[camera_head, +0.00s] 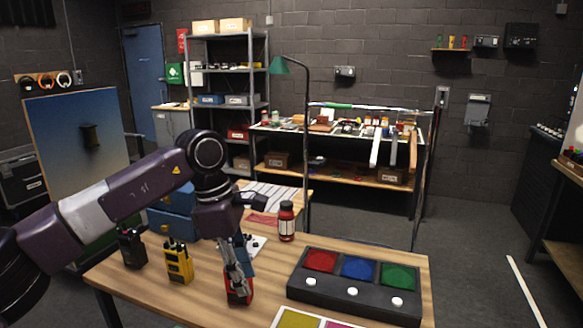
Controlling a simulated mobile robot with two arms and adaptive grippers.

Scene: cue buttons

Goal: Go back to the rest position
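My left arm comes in from the left, and my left gripper (238,288) points down over the near part of the wooden table (205,305). It is at a red device (247,290) and covers part of it. I cannot tell whether the fingers touch it or how far apart they are. A black button box (340,296) lies to the right of the gripper, with red (321,261), blue (358,268) and green (397,275) pads, each with a white button in front. My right gripper is not in view.
A yellow radio (178,262) and a black radio (132,248) stand left of the gripper. A dark red bottle (286,222) stands behind the box. A coloured card (300,318) lies at the front edge. A green lamp (280,66) rises behind the table.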

